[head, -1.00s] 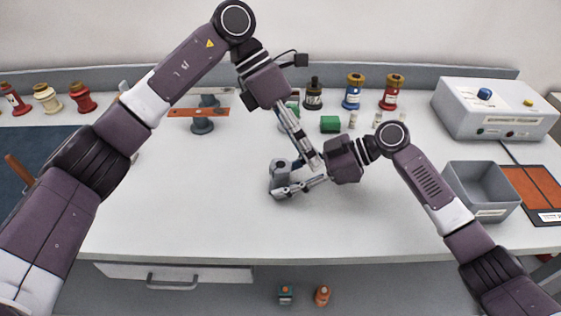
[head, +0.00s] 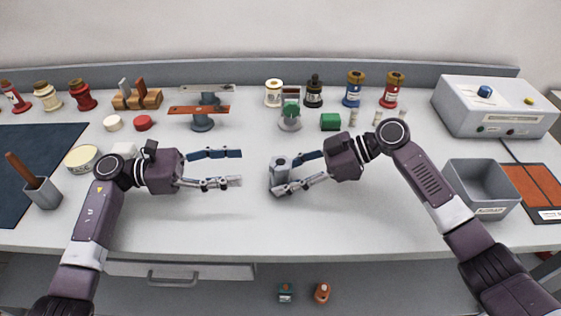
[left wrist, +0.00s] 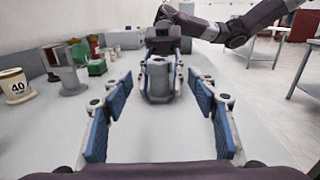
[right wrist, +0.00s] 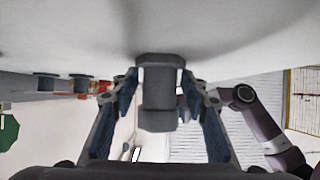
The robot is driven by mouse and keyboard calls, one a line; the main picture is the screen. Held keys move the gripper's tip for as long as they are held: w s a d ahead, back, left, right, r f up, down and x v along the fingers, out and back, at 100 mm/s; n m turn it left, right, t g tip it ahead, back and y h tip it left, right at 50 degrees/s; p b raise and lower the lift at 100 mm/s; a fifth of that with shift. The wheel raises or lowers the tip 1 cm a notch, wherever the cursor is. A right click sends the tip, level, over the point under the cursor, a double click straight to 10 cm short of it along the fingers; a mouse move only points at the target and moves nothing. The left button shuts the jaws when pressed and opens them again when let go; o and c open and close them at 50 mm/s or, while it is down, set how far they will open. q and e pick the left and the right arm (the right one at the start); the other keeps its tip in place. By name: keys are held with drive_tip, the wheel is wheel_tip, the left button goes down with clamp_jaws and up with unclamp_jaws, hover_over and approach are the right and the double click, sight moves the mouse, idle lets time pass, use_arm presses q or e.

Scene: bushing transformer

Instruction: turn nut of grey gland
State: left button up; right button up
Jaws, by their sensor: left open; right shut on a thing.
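The grey gland (head: 281,170) stands on the table near its middle. My right gripper (head: 285,174) is shut on the gland from the right. In the right wrist view the gland (right wrist: 159,92) sits between the two blue-padded fingers. My left gripper (head: 240,168) is open and empty to the left of the gland, its fingers pointing at it with a gap between. In the left wrist view the gland (left wrist: 159,80) shows ahead, between the open fingers, with my right gripper behind it.
A grey bin (head: 481,188) and a control box (head: 496,108) stand at the right. A stand with an orange bar (head: 201,115) is behind my left gripper. The table's front middle is clear.

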sight(280, 162)
use_arm(q)
drive_tip(key=shift+a+f, duration=0.1)
drive_tip(key=shift+a, duration=0.05)
drive_tip(key=shift+d, duration=0.3)
drive_tip(key=d, duration=0.3)
drive_tip(key=w+d, duration=0.1)
drive_tip(key=d, duration=0.7)
drive_tip(key=shift+w, duration=0.2)
drive_tip(key=shift+f, duration=0.1)
drive_tip(key=c, duration=1.2)
